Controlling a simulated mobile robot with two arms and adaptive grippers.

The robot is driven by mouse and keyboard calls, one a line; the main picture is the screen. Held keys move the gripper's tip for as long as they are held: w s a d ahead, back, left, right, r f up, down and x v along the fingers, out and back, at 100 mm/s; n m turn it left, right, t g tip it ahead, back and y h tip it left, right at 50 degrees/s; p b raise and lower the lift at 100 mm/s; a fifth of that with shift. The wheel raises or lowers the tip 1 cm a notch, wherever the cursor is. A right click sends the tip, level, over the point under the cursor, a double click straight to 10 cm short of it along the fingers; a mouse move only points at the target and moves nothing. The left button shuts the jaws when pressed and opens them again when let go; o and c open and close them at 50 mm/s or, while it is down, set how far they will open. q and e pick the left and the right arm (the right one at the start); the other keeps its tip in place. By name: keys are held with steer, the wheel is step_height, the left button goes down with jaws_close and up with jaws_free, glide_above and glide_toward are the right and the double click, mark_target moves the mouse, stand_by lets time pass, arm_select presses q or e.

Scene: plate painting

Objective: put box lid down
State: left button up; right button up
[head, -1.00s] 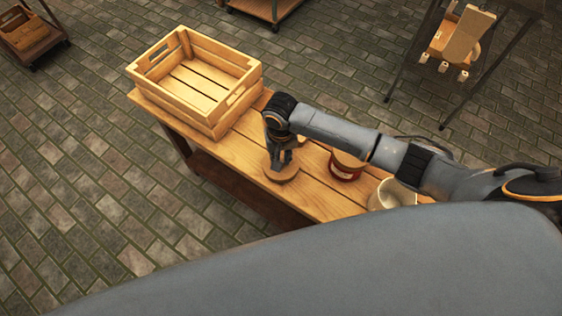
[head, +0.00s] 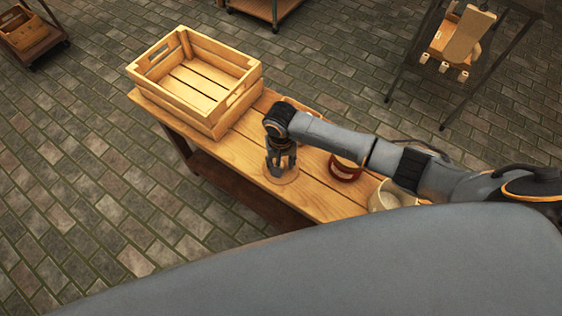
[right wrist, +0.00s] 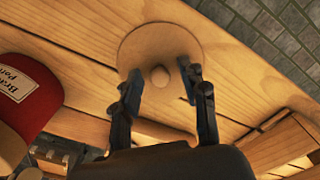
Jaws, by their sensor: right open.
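The box lid (head: 280,180) is a round, flat, pale wooden disc with a small knob. It lies on the wooden table near its front edge, and it shows in the right wrist view (right wrist: 162,38) with the knob between the fingers. My right gripper (head: 281,168) points down over the lid; in the right wrist view its fingers (right wrist: 162,82) stand apart on either side of the knob, with gaps to it. The red round box (head: 345,174) stands on the table to the right, partly hidden by my arm. Its label shows in the right wrist view (right wrist: 14,84). My left gripper is not in view.
A wooden crate (head: 222,112) stands on the table's far left end. A cream pot (head: 380,197) stands at the right, partly covered by my body. Bare table (head: 318,203) shows between lid and pot. A rack (head: 462,45) stands behind.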

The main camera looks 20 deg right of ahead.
mark_target(281, 165)
step_height(281, 165, up, 12)
steer(key=shift+p, duration=0.35)
steer(key=shift+s, duration=0.1)
stand_by(0.5)
